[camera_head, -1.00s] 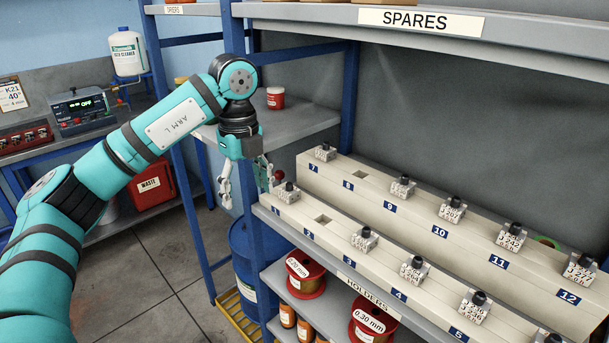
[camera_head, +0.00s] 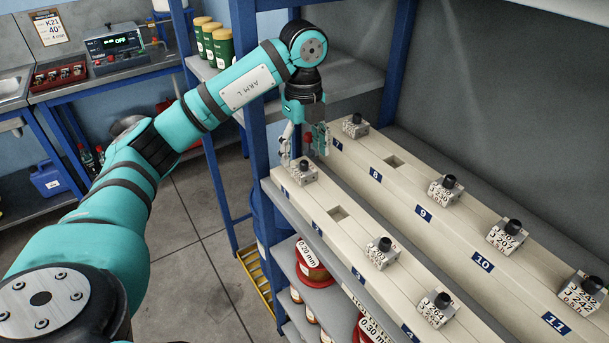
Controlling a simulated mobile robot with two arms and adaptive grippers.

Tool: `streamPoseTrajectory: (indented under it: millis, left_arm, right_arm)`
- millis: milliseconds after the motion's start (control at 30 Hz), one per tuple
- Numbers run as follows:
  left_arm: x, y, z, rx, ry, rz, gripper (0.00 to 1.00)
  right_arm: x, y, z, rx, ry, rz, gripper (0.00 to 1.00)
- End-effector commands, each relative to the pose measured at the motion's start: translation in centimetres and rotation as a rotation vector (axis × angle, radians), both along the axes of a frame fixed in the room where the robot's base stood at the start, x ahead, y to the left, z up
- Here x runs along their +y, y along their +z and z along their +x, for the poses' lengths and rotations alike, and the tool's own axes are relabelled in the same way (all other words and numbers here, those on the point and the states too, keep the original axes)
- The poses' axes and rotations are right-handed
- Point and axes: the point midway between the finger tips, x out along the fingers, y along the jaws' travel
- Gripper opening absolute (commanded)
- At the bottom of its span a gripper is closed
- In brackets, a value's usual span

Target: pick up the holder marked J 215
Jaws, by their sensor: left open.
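Small grey holders with black knobs sit in two pale stepped racks. One holder (camera_head: 303,174) is at slot 1 of the front rack. My left gripper (camera_head: 304,151) is open and empty over it, with its fingers to either side of the knob in the picture; I cannot tell whether they touch it. Other holders are at slot 7 (camera_head: 355,127), slot 3 (camera_head: 381,254), slot 4 (camera_head: 436,309), slot 9 (camera_head: 444,191), slot 10 (camera_head: 507,237) and slot 11 (camera_head: 581,295). Their markings are too small to read surely, so I cannot tell which is J 215. My right gripper is not in view.
Slot 2 (camera_head: 338,213) and slot 8 (camera_head: 393,161) are empty. A blue shelf post (camera_head: 254,130) stands left of the racks, close to my left arm. Wire spools (camera_head: 311,262) stand on the shelf below. Green jars (camera_head: 212,42) stand on a shelf behind my arm.

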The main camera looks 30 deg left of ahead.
Motion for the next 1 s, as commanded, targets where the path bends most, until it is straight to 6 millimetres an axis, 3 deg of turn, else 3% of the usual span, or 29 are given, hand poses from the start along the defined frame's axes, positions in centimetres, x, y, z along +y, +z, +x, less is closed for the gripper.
streamPoseTrajectory:
  millis: [200,300,500,767,1000]
  left_arm:
    - [-0.1,-1.6,-0.1,0.003,0.0,-0.001,0.69]
    - [0.0,-2.7,-0.1,0.004,0.0,0.001,0.69]
    - [0.0,-5.3,0.0,0.001,0.0,0.001,0.69]
    - [0.0,-5.7,0.0,-0.001,0.0,0.001,0.69]
    - [0.0,-5.6,0.0,-0.001,0.0,0.001,0.38]
  right_arm:
    - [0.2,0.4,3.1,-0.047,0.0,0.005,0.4]
    - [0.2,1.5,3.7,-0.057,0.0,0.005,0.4]
    - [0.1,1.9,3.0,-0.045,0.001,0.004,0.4]
    - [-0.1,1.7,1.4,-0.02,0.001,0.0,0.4]
    - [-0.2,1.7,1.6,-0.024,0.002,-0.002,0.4]
